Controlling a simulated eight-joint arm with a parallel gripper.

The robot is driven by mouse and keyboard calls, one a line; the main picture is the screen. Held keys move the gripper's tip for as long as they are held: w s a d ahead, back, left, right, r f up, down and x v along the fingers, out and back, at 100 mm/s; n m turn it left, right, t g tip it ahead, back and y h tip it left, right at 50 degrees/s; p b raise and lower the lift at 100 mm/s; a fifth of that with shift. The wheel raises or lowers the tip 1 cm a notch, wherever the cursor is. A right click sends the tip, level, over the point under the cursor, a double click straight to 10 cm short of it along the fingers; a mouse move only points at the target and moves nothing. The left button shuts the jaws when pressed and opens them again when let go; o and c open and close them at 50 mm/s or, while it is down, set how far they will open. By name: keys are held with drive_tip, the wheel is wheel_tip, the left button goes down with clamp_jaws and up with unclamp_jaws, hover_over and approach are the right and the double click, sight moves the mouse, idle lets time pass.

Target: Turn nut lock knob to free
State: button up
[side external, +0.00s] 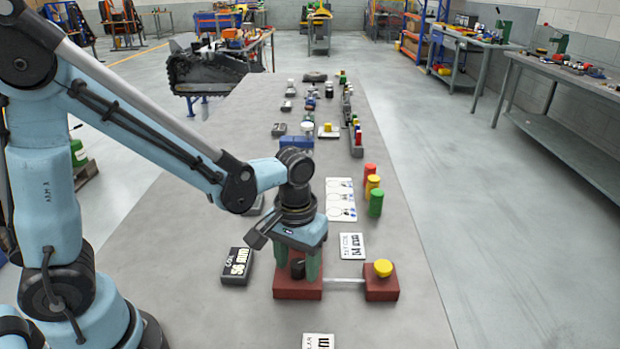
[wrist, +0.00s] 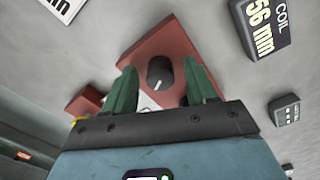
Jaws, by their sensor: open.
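A black knob (side external: 298,267) sits on top of a red block (side external: 297,289). In the wrist view the knob (wrist: 159,73) is round and dark, with a pale mark near it, on the red block (wrist: 178,40). My gripper (side external: 299,265) is above the block with its green fingers pointing down, one on each side of the knob. In the wrist view my gripper (wrist: 160,85) is open, with gaps between the fingers and the knob. I cannot read the knob's setting.
A second red block (side external: 381,288) with a yellow button (side external: 383,268) stands to the right, joined by a pale rod (side external: 344,281). A dark coil block (side external: 237,267) lies left. Red, yellow and green cylinders (side external: 375,204) and a white label plate (side external: 352,246) stand behind.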

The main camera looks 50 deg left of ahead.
drive_tip(key=c, duration=1.1)
drive_tip(key=shift+o, duration=0.2)
drive_tip(key=shift+m, duration=2.9)
drive_tip(key=o, duration=1.1)
drive_tip(key=shift+c, duration=0.2)
